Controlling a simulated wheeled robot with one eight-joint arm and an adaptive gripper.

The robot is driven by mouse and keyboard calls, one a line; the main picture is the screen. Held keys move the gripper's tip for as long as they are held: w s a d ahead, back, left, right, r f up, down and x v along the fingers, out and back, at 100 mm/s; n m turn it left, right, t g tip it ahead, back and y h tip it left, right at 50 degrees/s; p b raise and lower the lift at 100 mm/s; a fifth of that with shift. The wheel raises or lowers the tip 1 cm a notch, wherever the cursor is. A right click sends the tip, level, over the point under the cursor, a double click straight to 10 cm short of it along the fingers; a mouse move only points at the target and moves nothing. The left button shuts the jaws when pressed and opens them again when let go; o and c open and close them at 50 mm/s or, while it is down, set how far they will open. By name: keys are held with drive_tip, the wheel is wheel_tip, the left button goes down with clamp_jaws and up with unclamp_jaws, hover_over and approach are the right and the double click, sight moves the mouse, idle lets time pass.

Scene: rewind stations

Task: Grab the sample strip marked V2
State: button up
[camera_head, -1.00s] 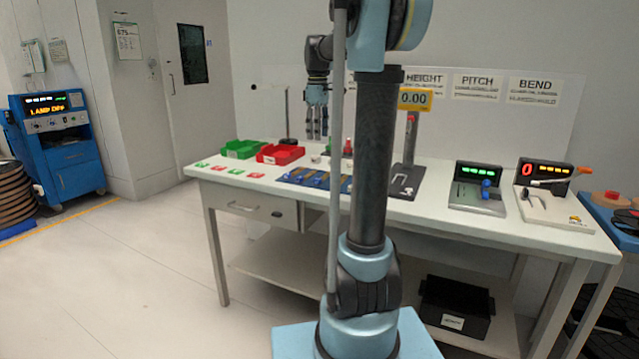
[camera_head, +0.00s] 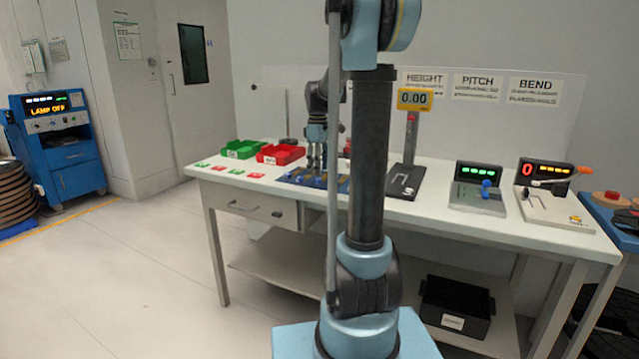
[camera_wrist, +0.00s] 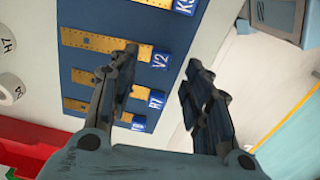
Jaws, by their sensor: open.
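The V2 sample strip is a yellow perforated strip with a blue end tag (camera_wrist: 160,58) marked V2. It lies on the blue mat (camera_wrist: 78,17) in the wrist view, and its yellow part (camera_wrist: 95,40) reaches to the left. My gripper (camera_wrist: 165,58) is open above the mat, with its fingers on either side of the V2 tag's end in the picture. I cannot tell the height gap. The R7 strip (camera_wrist: 154,100) lies beside it, partly behind the left finger. In the head view my gripper (camera_head: 316,165) is over the blue strip mat (camera_head: 300,177).
A red bin (camera_head: 280,153) and a green bin (camera_head: 243,149) stand left of the mat. A height gauge (camera_head: 410,150) stands to the right. Another strip with a K-marked tag (camera_wrist: 185,4) lies near V2. White round pieces (camera_wrist: 10,88) lie left of the mat.

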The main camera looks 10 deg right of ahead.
sight(318, 179)
drive_tip(key=shift+w+f, duration=0.1)
drive_tip(key=shift+f, duration=2.1)
drive_tip(key=shift+c, duration=0.5)
drive_tip(key=c, duration=0.9)
